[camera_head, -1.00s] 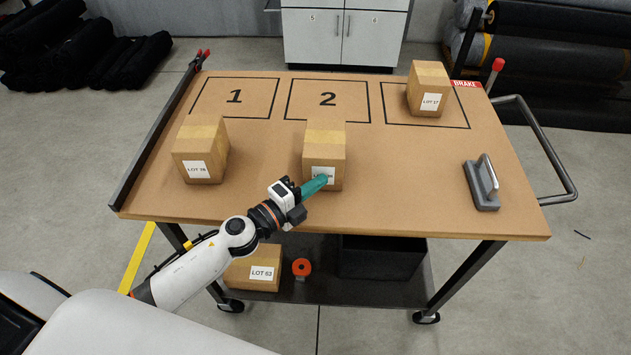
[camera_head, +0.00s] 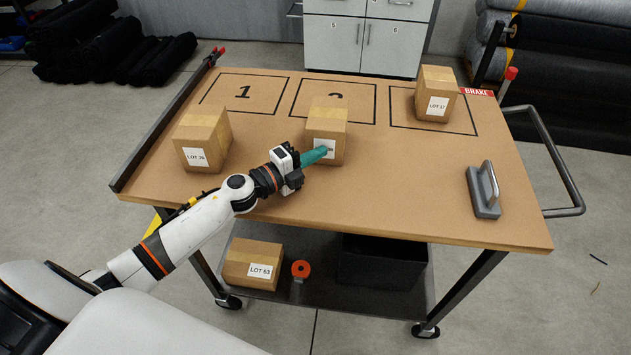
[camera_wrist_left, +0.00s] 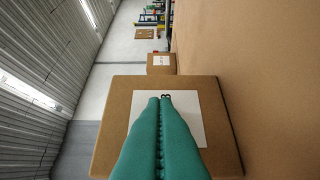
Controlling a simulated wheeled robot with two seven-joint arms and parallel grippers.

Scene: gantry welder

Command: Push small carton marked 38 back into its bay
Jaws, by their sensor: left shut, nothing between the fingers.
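A small brown carton (camera_head: 327,122) stands upright on the cart top, in front of bay 2 (camera_head: 296,103). Its upper part hides some of the bay's outline and numeral. Its white label is partly covered by my fingers; only its end shows. My left gripper (camera_head: 322,152) is shut, with teal fingers at the carton's near face, on the label. In the left wrist view the closed fingertips (camera_wrist_left: 160,99) lie over the label of the carton (camera_wrist_left: 115,120); I cannot tell whether they touch it. My right gripper is not in view.
Another carton (camera_head: 203,140) stands left, in front of bay 1 (camera_head: 205,92), which is empty. A LOT 17 carton (camera_head: 436,95) stands in the right bay (camera_head: 402,119). A grey handled block (camera_head: 483,192) lies at right. A raised rail (camera_head: 165,130) runs along the left edge.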

